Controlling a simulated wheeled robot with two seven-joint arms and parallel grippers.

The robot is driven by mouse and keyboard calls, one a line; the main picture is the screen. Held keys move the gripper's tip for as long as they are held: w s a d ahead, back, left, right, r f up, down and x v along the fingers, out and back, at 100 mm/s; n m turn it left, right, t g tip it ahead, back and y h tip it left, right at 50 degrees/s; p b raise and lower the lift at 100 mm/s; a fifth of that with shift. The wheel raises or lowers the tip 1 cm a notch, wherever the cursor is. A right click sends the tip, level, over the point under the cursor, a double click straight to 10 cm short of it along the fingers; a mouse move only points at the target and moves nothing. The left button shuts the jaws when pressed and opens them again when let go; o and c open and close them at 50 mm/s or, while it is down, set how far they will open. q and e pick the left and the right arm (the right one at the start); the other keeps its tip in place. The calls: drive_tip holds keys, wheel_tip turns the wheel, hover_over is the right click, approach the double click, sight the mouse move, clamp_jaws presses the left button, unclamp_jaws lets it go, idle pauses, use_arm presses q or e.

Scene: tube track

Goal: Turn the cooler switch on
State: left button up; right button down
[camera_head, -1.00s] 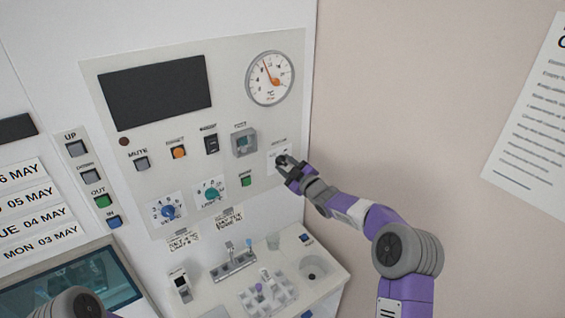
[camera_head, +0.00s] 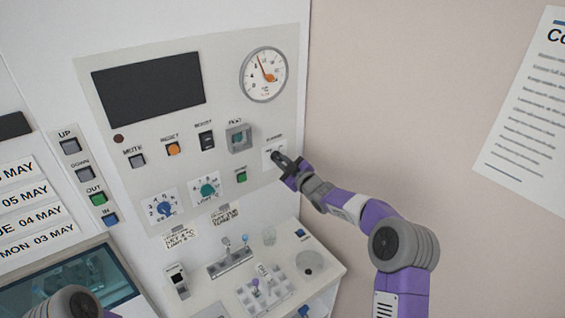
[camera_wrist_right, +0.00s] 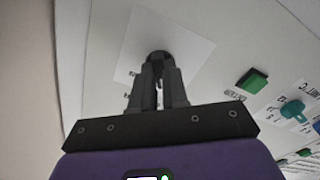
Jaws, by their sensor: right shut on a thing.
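The cooler switch is a small dark knob on a white square plate (camera_head: 268,163) at the right edge of the control panel; its label is too small to read surely. My right gripper (camera_head: 280,161) reaches it from the right and is shut on it, covering most of the knob. In the right wrist view, the two dark fingers (camera_wrist_right: 158,80) point at the plate (camera_wrist_right: 185,45) and close around the dark round knob (camera_wrist_right: 158,56). The knob's setting is hidden. My left gripper is not in view.
Left of the switch are a green button (camera_head: 241,176), a framed square switch (camera_head: 239,139) and teal (camera_head: 208,190) and blue (camera_head: 166,208) dials. A gauge (camera_head: 263,75) sits above. A shelf with small racks (camera_head: 232,262) juts out below. Free space lies to the right, before the wall.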

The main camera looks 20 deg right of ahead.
drive_tip(key=m, duration=0.4)
drive_tip(key=m+p, duration=0.1)
drive_tip(key=m, duration=0.3)
drive_tip(key=m+p, duration=0.1)
drive_tip(key=m, duration=0.2)
drive_tip(key=shift+m, duration=0.3)
drive_tip(key=shift+a+m, duration=0.1)
drive_tip(key=shift+m, duration=1.6)
drive_tip(key=c, duration=1.1)
unclamp_jaws()
drive_tip(key=shift+c, duration=0.2)
